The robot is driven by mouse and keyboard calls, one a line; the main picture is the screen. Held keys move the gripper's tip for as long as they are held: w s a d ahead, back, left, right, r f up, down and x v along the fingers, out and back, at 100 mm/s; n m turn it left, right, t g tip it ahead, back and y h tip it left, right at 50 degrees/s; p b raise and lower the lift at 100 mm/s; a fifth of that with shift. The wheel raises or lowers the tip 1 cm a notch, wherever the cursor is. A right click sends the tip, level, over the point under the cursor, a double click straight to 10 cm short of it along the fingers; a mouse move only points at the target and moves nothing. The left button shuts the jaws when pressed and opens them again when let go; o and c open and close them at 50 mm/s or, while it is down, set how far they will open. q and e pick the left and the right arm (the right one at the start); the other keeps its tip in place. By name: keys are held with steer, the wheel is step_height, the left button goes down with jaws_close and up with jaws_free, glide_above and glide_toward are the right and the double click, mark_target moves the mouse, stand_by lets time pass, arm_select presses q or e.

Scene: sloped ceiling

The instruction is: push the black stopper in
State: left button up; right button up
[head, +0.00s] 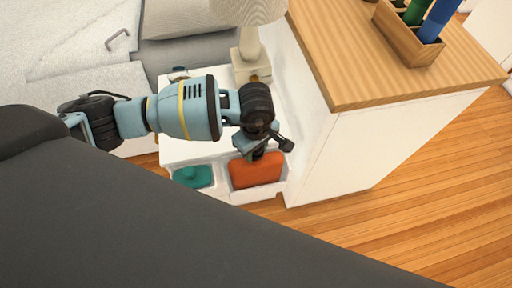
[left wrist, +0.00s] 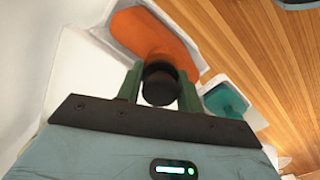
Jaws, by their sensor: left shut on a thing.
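The black stopper (left wrist: 160,88) is a short dark cylinder in the left wrist view, between the two green fingers of my left gripper (left wrist: 160,78). The gripper is shut on it. An orange object (head: 257,171) sits in a white open holder (head: 262,195) in the head view, right below my left gripper (head: 260,151). The orange object (left wrist: 152,38) also shows just beyond the stopper in the left wrist view. I cannot tell whether the stopper touches it. In the head view the gripper hides the stopper. My right gripper is in neither view.
A teal object (head: 194,177) sits in a second white holder to the left. A lamp (head: 249,55) stands behind my arm. A white cabinet with a wooden top (head: 385,65) is close on the right, carrying a wooden box (head: 405,42). A bed (head: 75,45) is at the back left.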

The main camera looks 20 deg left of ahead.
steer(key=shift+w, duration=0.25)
arm_select(q)
steer(key=o, duration=0.6)
steer(key=shift+f, duration=0.1)
steer(key=shift+c, duration=0.2)
steer(key=o, duration=1)
steer(key=shift+c, duration=0.2)
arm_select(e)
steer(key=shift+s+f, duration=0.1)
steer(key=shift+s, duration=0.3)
arm_select(q)
steer(key=shift+r, duration=0.2)
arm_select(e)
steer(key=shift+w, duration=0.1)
arm_select(q)
steer(key=shift+r+p, duration=0.75)
steer(key=shift+r, duration=0.3)
steer(key=shift+r+p, duration=1.15)
steer(key=shift+r, duration=0.7)
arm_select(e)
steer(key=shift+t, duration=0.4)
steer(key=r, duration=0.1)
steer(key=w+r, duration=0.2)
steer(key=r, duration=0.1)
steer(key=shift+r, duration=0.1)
